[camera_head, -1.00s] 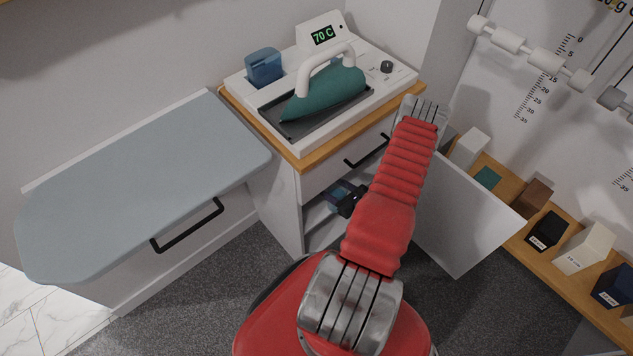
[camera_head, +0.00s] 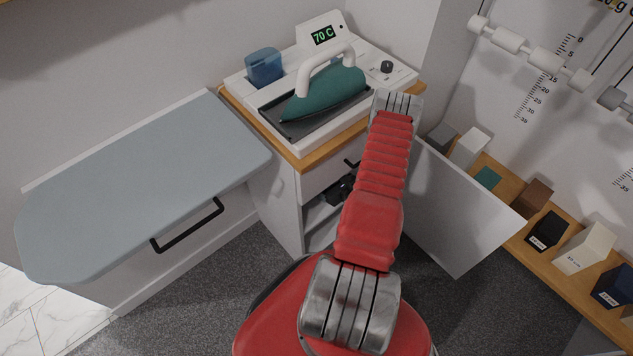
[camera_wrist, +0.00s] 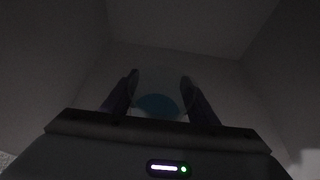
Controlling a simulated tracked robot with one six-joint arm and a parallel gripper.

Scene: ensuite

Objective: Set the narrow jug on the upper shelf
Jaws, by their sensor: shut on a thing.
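In the wrist view my gripper (camera_wrist: 159,84) has its two dark fingers on either side of a dim, clear-looking thing with a blue part (camera_wrist: 157,104). It is shut on this thing, which I take to be the narrow jug; its full outline is too dark to make out. In the head view my gripper (camera_head: 339,190) is at the open cabinet (camera_head: 287,205) below the iron, mostly hidden behind my red arm. The jug is not clearly visible there. A pale shelf surface (camera_head: 318,222) shows inside the cabinet; I cannot tell which shelf level it is.
The open cabinet door (camera_head: 462,215) stands to the right of my arm. Above the opening is a drawer front (camera_head: 322,172), and on top a teal iron (camera_head: 325,92) on its station. An ironing board (camera_head: 140,185) lies left; a ledge with several boxes (camera_head: 546,230) runs right.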

